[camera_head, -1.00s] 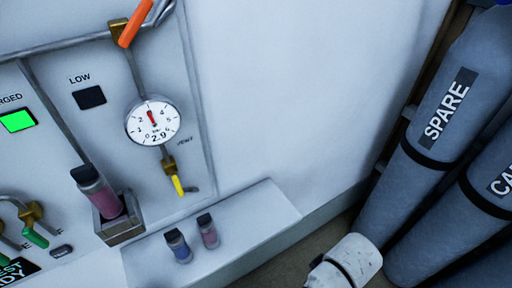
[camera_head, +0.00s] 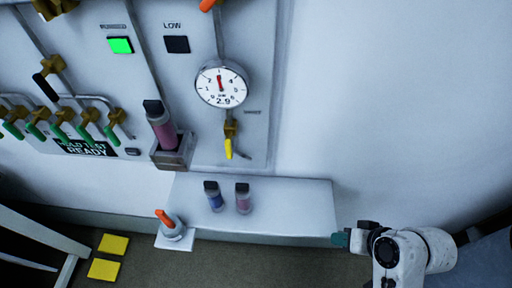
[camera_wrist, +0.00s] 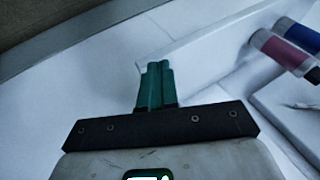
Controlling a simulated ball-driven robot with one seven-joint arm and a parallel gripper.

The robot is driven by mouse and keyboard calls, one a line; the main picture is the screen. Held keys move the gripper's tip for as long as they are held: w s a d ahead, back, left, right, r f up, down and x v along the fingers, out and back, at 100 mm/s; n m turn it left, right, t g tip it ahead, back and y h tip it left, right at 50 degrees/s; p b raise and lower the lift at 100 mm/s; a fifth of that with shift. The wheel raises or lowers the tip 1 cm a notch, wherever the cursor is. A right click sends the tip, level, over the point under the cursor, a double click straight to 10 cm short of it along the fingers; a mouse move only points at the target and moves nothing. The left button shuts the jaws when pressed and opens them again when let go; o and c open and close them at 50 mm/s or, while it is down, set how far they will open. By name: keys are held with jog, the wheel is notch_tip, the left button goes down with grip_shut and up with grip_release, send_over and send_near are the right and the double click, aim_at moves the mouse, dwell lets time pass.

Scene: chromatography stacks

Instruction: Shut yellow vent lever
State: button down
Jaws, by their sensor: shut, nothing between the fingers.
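The yellow vent lever (camera_head: 229,148) hangs from a small brass valve below the round gauge (camera_head: 222,86) on the wall panel, pointing nearly straight down. The gauge reads 2.9. My gripper (camera_head: 340,239) is at the lower right in the head view, beside the right end of the white ledge, well to the right of and below the lever. In the wrist view my gripper's green fingers (camera_wrist: 155,86) are together and hold nothing. The lever does not show in the wrist view.
A white ledge (camera_head: 290,202) juts out below the panel with a blue vial (camera_head: 214,197) and a pink vial (camera_head: 243,199). A holder (camera_head: 172,156) with a pink cartridge is left of the lever. Several green levers are further left. The wall right of the panel is bare.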

aim_at(229, 150)
jog(key=w+a+r+y, duration=0.6)
jog(key=w+a, duration=0.1)
jog(key=w, duration=0.1)
jog(key=w+a+r+g+y, duration=0.2)
jog(key=r+y, duration=0.5)
jog(key=r, duration=0.5)
jog(key=shift+w+n+g, duration=0.3)
jog(key=shift+w+g, duration=0.4)
jog(key=shift+w, duration=0.05)
jog(key=a+p, duration=0.3)
jog(key=a, duration=1.1)
jog(key=shift+w+p, duration=0.25)
jog(key=shift+p, duration=0.1)
jog(key=shift+f, duration=0.1)
jog(key=shift+f+y+b, duration=0.1)
jog(key=shift+y+b, duration=0.3)
jog(key=shift+b, duration=0.2)
